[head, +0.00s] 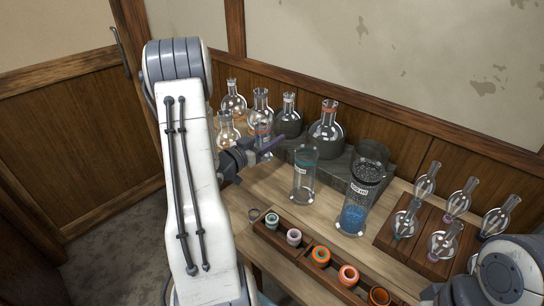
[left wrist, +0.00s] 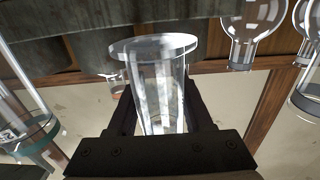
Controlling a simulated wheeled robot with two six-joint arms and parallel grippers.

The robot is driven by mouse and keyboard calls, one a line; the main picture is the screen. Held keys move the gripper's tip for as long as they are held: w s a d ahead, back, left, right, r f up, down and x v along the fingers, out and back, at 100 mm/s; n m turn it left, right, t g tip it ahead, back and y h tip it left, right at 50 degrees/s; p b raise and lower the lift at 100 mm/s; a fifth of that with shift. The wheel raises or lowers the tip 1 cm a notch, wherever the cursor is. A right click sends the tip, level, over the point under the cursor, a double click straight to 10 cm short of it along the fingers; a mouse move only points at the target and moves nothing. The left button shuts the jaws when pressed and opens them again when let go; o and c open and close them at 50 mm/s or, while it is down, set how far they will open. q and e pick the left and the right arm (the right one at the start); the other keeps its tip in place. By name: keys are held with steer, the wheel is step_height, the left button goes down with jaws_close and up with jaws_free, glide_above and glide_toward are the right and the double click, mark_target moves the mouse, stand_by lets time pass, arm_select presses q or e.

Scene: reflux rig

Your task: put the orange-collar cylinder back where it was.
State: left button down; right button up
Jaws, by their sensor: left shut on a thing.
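My left gripper (head: 262,148) is shut on a clear glass cylinder (left wrist: 158,85), left of the teal-collar cylinder (head: 304,178) in the head view. In the head view the held cylinder (head: 264,131) is mostly hidden behind the fingers and blends with the flasks behind; a faint orange tint shows near its top. In the left wrist view its wide clear foot is at the top of the picture, and its collar is out of sight. The teal-collar cylinder also shows at the left of that view (left wrist: 35,135). My right gripper is not in view.
Several flasks (head: 327,135) line the wall. A wooden rack of collars (head: 309,258) lies in front. Bulb glassware stands on a wooden block (head: 410,248) at right.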

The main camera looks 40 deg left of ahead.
arm_select(q)
steer(key=shift+f+b, duration=0.3)
steer(key=shift+f, duration=2.35)
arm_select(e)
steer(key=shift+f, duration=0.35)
arm_select(q)
steer(key=shift+f, duration=0.25)
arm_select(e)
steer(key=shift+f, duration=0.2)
arm_select(q)
steer(key=shift+c, duration=1.5)
jaws_free()
steer(key=shift+r, duration=0.1)
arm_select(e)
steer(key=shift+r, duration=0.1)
arm_select(q)
steer(key=shift+r, duration=0.3)
steer(key=s+a, duration=0.1)
steer(key=s, duration=1.1)
